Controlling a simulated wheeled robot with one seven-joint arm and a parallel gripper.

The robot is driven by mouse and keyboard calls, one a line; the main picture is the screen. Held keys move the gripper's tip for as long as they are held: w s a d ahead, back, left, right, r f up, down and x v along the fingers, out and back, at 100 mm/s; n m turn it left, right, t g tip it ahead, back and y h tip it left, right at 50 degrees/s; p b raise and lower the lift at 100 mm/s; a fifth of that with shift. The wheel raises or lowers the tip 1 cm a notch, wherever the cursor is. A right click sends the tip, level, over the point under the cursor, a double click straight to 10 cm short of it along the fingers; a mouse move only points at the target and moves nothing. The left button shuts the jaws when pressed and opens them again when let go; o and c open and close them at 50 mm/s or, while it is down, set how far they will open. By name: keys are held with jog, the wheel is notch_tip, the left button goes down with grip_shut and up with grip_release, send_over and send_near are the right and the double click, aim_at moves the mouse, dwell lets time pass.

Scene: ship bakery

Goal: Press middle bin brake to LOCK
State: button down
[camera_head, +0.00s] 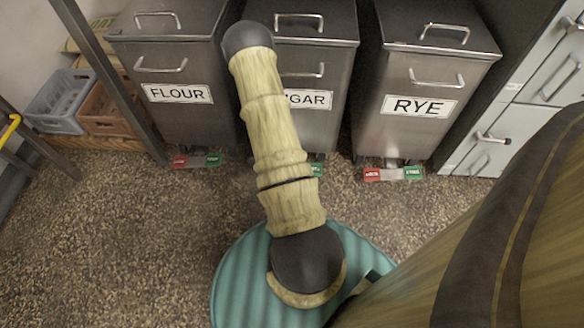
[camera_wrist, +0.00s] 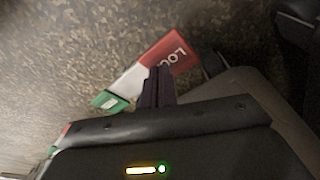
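The middle bin, labelled SUGAR (camera_head: 325,98), stands between the FLOUR and RYE bins in the head view. My arm covers part of its front and most of its brake pedal; only the green end (camera_head: 317,169) shows. In the wrist view a pedal bar lies across the middle, with a red end (camera_wrist: 172,50) reading "LOC", a white middle and a green end (camera_wrist: 109,101). My gripper (camera_wrist: 158,74) shows there as dark fingers held together, overlapping the bar near the red-white join. I cannot tell whether they touch it. The head view hides the gripper.
The FLOUR bin (camera_head: 176,62) and its pedal (camera_head: 195,161) are at left; the RYE bin (camera_head: 425,70) and its pedal (camera_head: 393,174) are at right. Blue (camera_head: 60,98) and brown (camera_head: 103,112) crates stand far left. The speckled floor (camera_head: 120,240) at front left is clear.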

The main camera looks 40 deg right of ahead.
jog(key=shift+f, duration=0.55)
jog(key=shift+r, duration=0.15)
jog(key=shift+r+p, duration=3)
jog(key=shift+r, duration=0.4)
